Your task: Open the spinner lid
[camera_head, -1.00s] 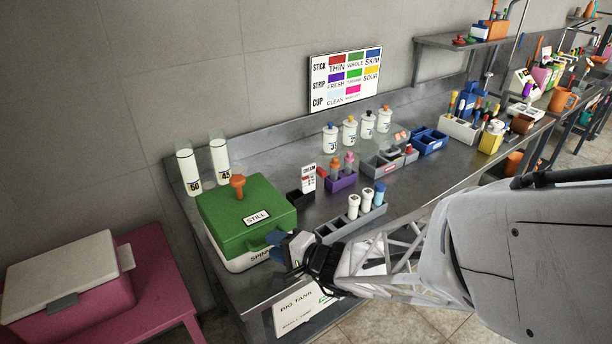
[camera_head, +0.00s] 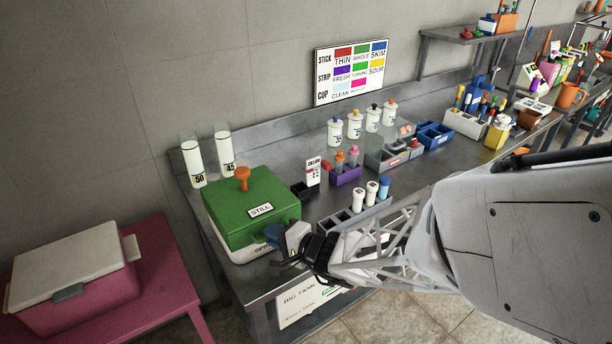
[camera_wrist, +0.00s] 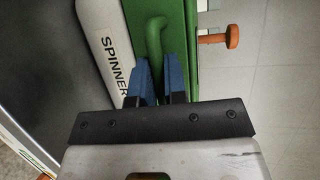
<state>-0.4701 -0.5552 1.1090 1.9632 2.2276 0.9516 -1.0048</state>
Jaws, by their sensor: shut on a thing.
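The spinner is a box with a green lid (camera_head: 236,222) and a white base (camera_head: 240,254), at the left end of the metal bench in the head view. The lid carries an orange knob on top and a "STILL" label, and it looks closed. In the wrist view the white base (camera_wrist: 108,42) reads "SPINNER" and a green handle (camera_wrist: 156,36) sticks out from the lid's front. My gripper (camera_wrist: 160,75), with blue fingers, is shut on that handle. In the head view my gripper (camera_head: 276,240) is at the lid's front right corner, hiding the handle.
Two white cylinders (camera_head: 193,163) stand behind the spinner. A grey rack (camera_head: 342,222) with white and blue-capped vials is right of it, near my arm. A pink cooler (camera_head: 75,275) sits on a pink table at left. Bottles and a colour chart (camera_head: 350,72) are farther back.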

